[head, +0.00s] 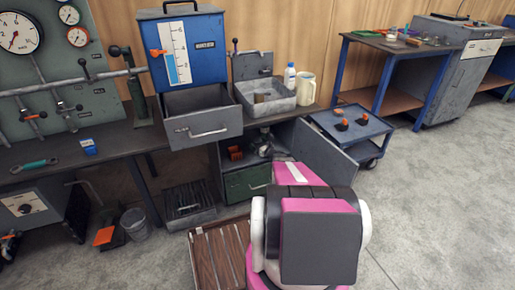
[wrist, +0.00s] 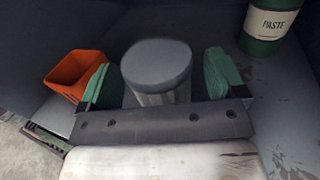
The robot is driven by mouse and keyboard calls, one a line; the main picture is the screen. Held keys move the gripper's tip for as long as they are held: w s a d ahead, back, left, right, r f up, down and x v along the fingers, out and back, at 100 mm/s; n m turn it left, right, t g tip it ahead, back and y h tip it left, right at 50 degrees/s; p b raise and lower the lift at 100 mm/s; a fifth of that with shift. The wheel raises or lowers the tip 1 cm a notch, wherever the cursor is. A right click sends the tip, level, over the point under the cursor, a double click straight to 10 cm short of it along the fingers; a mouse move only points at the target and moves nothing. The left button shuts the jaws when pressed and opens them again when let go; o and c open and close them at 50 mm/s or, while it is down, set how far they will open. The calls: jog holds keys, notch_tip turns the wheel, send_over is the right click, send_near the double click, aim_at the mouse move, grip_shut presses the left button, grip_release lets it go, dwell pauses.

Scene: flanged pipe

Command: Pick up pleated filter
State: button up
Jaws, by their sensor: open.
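The pleated filter (wrist: 160,75) looks like an upright grey cylinder with a flat round top and a paler ribbed side. It stands between the two green fingertips of my gripper (wrist: 162,82) in the wrist view. The jaws are open, one finger on each side, with a narrow gap visible on both sides of the filter. The lower part of the filter is hidden behind the gripper's dark bar. In the head view my arm reaches toward the open cabinet under the bench, and the filter cannot be made out clearly there.
An orange bin (wrist: 78,73) stands close left of my gripper. A green paste can (wrist: 268,25) stands at the back right. Dark cabinet walls surround them. In the head view an open drawer (head: 203,127) and a cabinet door (head: 322,152) stick out; a wheeled cart (head: 350,118) stands right.

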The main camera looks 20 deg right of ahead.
jog(key=shift+w+a, duration=0.1)
jog(key=shift+w, duration=0.2)
jog(key=c, duration=1.1)
jog(key=shift+o, duration=0.2)
